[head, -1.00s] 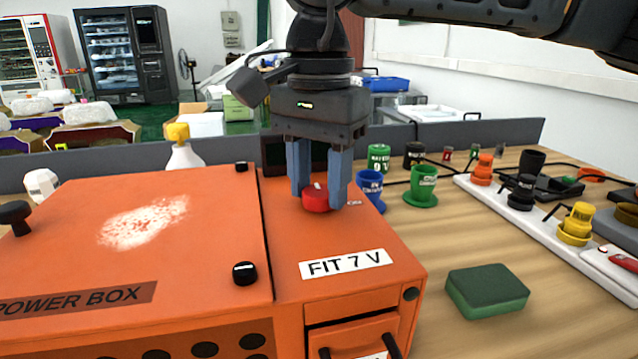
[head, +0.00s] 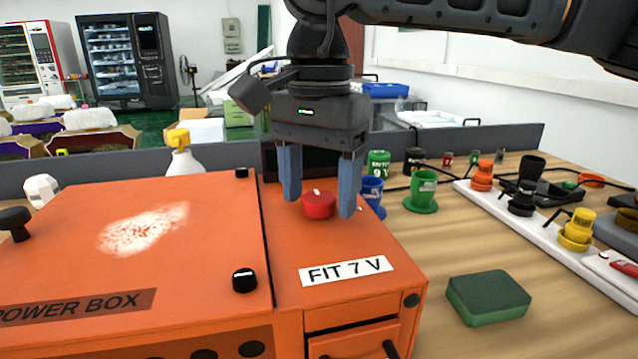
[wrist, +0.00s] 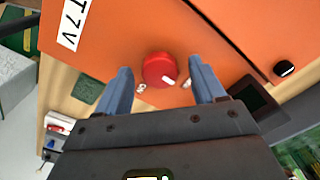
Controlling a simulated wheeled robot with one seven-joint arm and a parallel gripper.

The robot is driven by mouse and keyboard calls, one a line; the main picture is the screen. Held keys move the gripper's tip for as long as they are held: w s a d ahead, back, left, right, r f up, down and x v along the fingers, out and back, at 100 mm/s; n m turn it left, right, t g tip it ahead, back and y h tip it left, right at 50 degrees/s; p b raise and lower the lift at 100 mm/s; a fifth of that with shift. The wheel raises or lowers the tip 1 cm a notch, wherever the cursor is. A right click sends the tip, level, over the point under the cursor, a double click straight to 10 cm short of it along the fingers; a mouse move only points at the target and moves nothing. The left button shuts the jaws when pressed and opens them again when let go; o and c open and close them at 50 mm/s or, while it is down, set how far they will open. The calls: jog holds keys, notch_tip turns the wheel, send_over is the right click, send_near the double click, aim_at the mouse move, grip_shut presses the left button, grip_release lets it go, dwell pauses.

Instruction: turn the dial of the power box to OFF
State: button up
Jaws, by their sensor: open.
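The orange power box (head: 85,245) stands on the wooden table, with a "POWER BOX" label and a "FIT 7 V" label (head: 346,270). Its red dial (head: 319,204) sits on top of the right section, with a white mark on its rim. In the wrist view the gripper (wrist: 158,80) shows gaps between both fingers and the dial.
Black knobs (head: 245,279) stand on the box lid. A green block (head: 487,297) lies on the table to the right. Green (head: 421,191) and blue cups stand behind it, and a white strip (head: 535,228) with coloured plugs runs along the right. A spray bottle (head: 183,155) stands behind the box.

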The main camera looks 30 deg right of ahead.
aim_at(319, 196)
jog(key=shift+r, duration=3.9)
